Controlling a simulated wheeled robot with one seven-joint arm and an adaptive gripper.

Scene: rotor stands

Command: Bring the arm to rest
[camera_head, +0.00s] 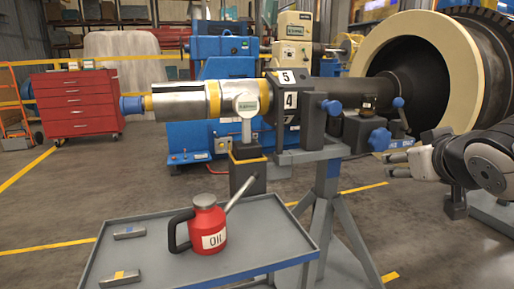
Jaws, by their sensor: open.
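My gripper (400,165) is at the right side of the head view, at the end of my arm (470,160). Its fingers point left and are open, with nothing seen between them. It is to the right of the rotor stand (328,175) and beside the stand's blue knob. It looks apart from them, though the depth is hard to tell. Part of my arm runs out of the right edge.
A grey tray table (150,215) in front holds a red oil can (208,228) and two small metal bars (129,233). A long shaft (180,100) lies across the stand. A large rotor (425,70) is behind my arm. A red tool chest (75,103) stands at left.

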